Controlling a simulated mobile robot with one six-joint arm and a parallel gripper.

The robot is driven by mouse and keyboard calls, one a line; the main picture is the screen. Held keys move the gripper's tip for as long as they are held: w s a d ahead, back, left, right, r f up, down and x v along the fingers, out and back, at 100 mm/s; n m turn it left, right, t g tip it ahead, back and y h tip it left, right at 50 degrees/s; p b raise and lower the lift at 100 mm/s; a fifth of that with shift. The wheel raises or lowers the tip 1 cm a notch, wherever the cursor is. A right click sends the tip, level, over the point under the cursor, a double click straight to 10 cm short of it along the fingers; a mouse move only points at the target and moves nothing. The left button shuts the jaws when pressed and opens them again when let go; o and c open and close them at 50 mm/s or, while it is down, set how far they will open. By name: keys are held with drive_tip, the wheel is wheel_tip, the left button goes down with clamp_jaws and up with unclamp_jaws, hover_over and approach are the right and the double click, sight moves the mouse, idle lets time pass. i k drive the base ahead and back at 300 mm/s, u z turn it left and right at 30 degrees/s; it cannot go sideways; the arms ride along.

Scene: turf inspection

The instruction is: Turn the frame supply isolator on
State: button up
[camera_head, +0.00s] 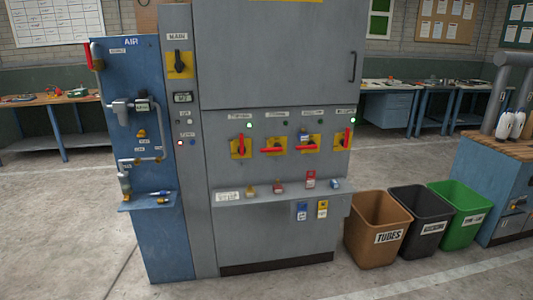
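The grey switch cabinet (275,230) stands in the middle. A row of red-handled isolators on yellow plates crosses its front under small labels too blurred to read surely, so I cannot tell which is the frame supply. The leftmost isolator (241,146) and the rightmost isolator (343,139) have upright handles, each with a lit green lamp above. The second isolator (274,147) and the third isolator (309,145) have level handles, with unlit lamps above. My gripper is not in view.
A ledge (262,191) below the isolators holds padlocks and a card; tags hang beneath. A blue air panel (145,220) adjoins at left. Brown (377,232), black (422,220) and green (461,213) bins stand right of the cabinet. The floor in front is clear.

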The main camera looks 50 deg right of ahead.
sight(278, 148)
drive_tip(key=z, duration=0.1)
drive_tip(key=i, duration=0.95)
drive_tip(key=u, duration=0.05)
